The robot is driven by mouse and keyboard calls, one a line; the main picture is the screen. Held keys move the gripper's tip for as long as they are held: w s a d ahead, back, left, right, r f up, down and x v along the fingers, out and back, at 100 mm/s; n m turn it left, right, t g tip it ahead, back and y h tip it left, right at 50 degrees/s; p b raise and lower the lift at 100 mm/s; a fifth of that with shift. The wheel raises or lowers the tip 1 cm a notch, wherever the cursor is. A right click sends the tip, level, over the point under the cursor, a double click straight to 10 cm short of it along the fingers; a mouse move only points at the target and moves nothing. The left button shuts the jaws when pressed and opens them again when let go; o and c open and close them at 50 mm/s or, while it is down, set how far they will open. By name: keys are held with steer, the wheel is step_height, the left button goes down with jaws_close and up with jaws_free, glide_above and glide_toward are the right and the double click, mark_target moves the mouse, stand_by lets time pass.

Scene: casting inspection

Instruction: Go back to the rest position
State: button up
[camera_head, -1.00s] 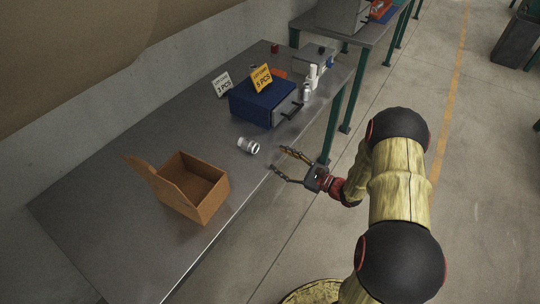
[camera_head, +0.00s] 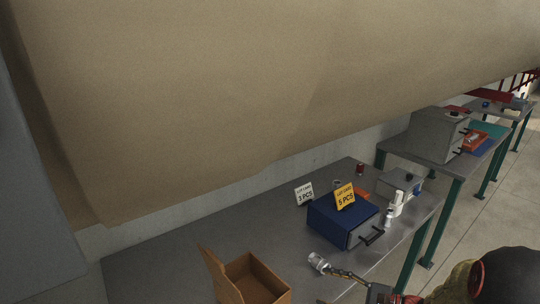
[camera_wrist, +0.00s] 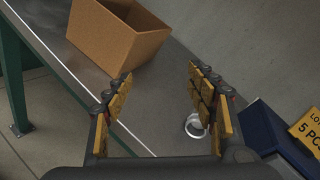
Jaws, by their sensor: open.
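My gripper (camera_wrist: 158,82) shows in the wrist view with its two padded fingers spread apart and nothing between them. In the head view, only part of my gripper (camera_head: 345,279) shows at the bottom edge. A small shiny metal casting (camera_head: 318,262) lies on the grey table (camera_head: 190,260), close to a fingertip in the picture. I cannot tell whether they touch. In the wrist view the ring-shaped casting (camera_wrist: 195,126) shows beside the right finger, partly hidden by it.
An open cardboard box (camera_head: 262,284) stands at the table's front. A blue drawer box (camera_head: 335,221) carries a yellow "5 PCS" card (camera_head: 345,196); a white "3 PCS" card (camera_head: 304,194) stands beside it. White bottles (camera_head: 395,206) and a grey case (camera_head: 402,184) stand further right.

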steer(key=s+a+r+n+g+h, duration=0.3)
steer(key=s+a+r+n+g, duration=0.15)
steer(key=s, duration=0.35)
steer(key=s+a+r+n+g+h, duration=0.35)
steer(key=s+n, duration=0.25)
steer(key=s, duration=0.2)
steer(key=s+d+r+n+t+h, duration=0.5)
steer(key=s+d+r+n+h, duration=0.1)
steer(key=s+d+r+h, duration=0.1)
steer(key=shift+s+d+r+n+t, duration=0.35)
steer(key=shift+s+d+r, duration=0.45)
steer(key=shift+r, duration=0.15)
